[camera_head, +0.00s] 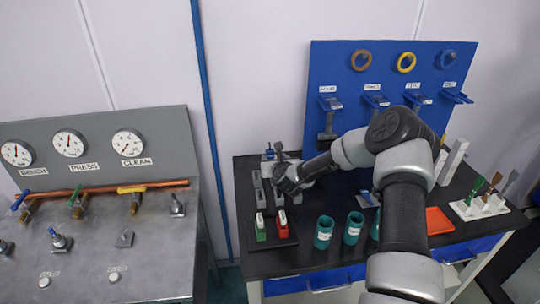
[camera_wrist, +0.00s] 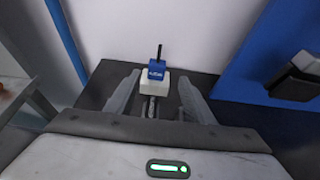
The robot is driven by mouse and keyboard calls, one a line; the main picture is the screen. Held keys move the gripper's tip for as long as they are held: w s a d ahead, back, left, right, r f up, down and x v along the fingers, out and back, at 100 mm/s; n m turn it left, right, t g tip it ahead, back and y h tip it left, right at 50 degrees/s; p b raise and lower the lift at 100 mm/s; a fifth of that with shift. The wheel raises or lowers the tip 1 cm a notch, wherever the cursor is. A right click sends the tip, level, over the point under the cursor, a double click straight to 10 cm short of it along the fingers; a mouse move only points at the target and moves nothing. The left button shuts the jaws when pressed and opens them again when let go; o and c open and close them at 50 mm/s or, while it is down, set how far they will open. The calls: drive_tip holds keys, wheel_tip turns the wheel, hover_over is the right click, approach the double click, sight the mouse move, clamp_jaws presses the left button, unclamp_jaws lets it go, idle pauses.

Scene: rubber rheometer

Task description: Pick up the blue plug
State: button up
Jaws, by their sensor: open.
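The blue plug (camera_wrist: 157,71) has a label on its front and a thin black upright pin on top. It sits upright on a pale block (camera_wrist: 155,86) on the dark table. My gripper (camera_wrist: 159,80) is open, with one finger to each side of the pale block in the wrist view. The fingers appear apart from the plug, and nothing is held.
A green block (camera_head: 260,229) and a red block (camera_head: 282,224) stand at the table's front left. Teal cups (camera_head: 323,233) stand at the front middle. A blue pegboard (camera_head: 335,62) rises behind. A gauge panel (camera_head: 100,140) is at left.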

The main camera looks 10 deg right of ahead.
sight(270, 153)
drive_tip(key=x, duration=0.4)
drive_tip(key=shift+w+a+f, duration=0.1)
drive_tip(key=shift+w+a, duration=0.15)
drive_tip(key=shift+a, duration=0.1)
drive_tip(key=c, duration=1.1)
